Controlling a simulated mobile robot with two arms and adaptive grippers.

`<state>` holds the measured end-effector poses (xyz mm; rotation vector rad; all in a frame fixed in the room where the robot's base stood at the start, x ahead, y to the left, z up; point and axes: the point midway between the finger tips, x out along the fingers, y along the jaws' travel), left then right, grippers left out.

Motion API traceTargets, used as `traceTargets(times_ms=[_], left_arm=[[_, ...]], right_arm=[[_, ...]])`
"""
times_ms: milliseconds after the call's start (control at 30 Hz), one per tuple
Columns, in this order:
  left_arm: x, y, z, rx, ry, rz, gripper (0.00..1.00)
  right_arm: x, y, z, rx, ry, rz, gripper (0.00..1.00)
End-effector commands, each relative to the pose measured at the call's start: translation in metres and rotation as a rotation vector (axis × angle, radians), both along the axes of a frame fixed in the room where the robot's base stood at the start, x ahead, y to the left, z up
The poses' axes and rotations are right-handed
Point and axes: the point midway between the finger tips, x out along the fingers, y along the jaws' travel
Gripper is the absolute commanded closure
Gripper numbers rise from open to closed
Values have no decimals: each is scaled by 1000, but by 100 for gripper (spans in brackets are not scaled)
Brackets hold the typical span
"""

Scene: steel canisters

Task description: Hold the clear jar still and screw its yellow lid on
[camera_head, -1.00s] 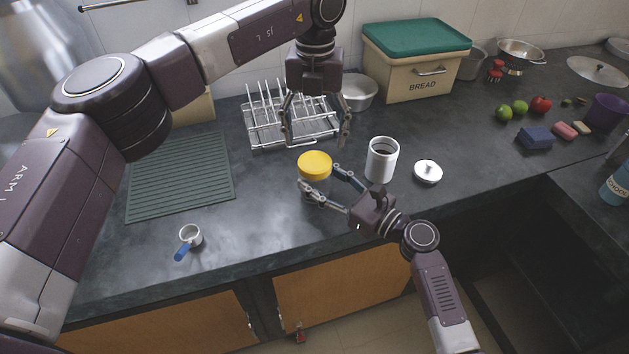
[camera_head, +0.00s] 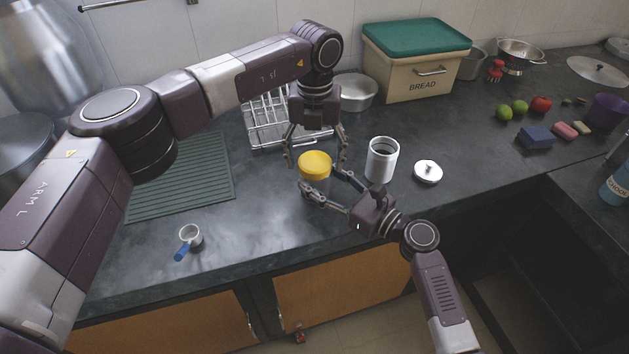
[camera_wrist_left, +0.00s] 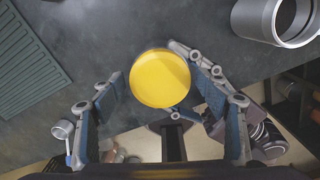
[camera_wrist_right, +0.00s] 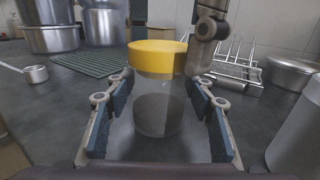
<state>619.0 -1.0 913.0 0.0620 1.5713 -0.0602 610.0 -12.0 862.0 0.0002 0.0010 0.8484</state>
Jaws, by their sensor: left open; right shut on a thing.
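The clear jar (camera_head: 314,190) stands upright on the dark counter, and its lower part looks dark in the right wrist view (camera_wrist_right: 158,112). The yellow lid (camera_head: 315,164) sits level on the jar's top; I cannot tell how far it is threaded. My right gripper (camera_head: 322,182) is shut on the jar, with a finger on each side of its body below the lid (camera_wrist_right: 157,55). My left gripper (camera_head: 315,158) is open and points down over the lid. In the left wrist view the lid (camera_wrist_left: 160,78) lies between its spread fingers, with a gap at the left finger.
A green mat (camera_head: 185,185) and a small blue-handled cup (camera_head: 190,238) lie left.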

Motion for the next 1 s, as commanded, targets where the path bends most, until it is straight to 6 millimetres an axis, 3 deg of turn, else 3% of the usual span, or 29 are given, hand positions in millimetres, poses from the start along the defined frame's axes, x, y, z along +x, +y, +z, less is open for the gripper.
traceTargets(times_ms=[400,800,1000], left_arm=[[0,0,-7,0,-1,0,33],[0,0,-7,0,-1,1,76],[0,0,-7,1,-1,-87,76]], right_arm=[[0,0,0,1,-1,0,100],[0,0,0,1,-1,0,100],[0,0,1,1,-1,0,100]])
